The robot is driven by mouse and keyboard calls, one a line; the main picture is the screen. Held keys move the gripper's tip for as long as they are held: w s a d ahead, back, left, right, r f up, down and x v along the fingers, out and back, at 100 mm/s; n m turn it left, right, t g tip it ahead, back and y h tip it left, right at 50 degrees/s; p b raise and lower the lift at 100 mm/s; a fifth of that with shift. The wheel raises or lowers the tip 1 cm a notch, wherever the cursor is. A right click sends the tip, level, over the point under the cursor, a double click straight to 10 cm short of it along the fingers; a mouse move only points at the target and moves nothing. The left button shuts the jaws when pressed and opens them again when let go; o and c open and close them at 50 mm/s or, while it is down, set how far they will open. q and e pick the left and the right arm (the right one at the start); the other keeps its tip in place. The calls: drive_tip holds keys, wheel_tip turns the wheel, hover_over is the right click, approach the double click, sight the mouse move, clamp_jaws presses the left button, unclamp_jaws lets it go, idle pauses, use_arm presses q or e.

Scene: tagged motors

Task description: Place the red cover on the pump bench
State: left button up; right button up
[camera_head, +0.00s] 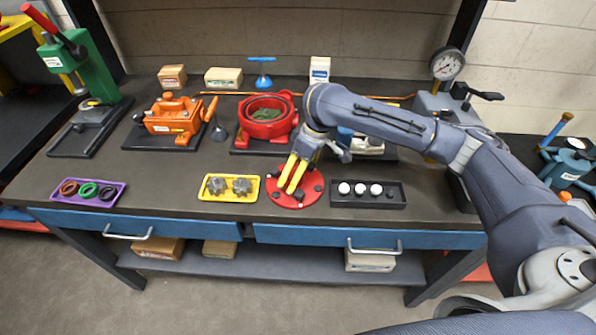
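The red cover (310,201) is a flat round disc with several dark studs near its rim. It lies at the front of the workbench, between a yellow tray and a black tray. My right gripper (290,190) points down over the cover, with its two yellow fingers close together at the cover's middle. The fingers hide the centre of the cover, so I cannot tell if they hold anything. A red round open housing (267,131), apparently the pump, stands on a black base behind the cover, with green inside it. My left gripper is not in view.
The yellow tray (205,195) holds two grey gears; the black tray (335,202) holds white balls and a dark one. A purple tray (64,200) holds coloured rings. An orange housing (172,117) stands back left. My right arm covers the bench's right side.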

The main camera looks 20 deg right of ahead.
idle(0.4)
drive_tip(key=v, duration=1.2)
drive_tip(key=shift+r, duration=0.1)
